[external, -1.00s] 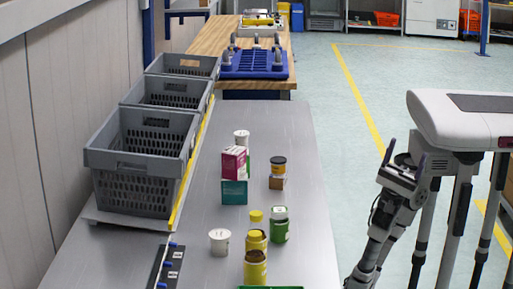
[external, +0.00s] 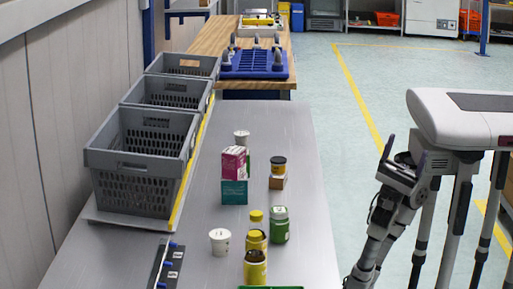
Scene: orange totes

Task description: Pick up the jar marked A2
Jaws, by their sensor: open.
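Several small jars stand on the grey table (external: 203,262). They include a green jar (external: 280,226), a white jar (external: 220,242), yellow jars with brown tops (external: 255,267) (external: 256,241), a smaller yellow jar (external: 256,220), a dark-lidded yellow jar (external: 278,166) on a brown box, and a white jar (external: 241,139) at the back. Their markings are too small to read, so I cannot tell which is A2. My gripper (external: 404,152) is open and empty, fingers pointing up, to the right of the table and apart from every jar.
Grey crates (external: 141,160) line the table's left side behind a yellow strip. A pink box (external: 233,163) sits on a teal box (external: 234,192) mid-table. A green tray edge (external: 270,287) shows at the bottom. A blue rack (external: 254,64) stands on the wooden table behind.

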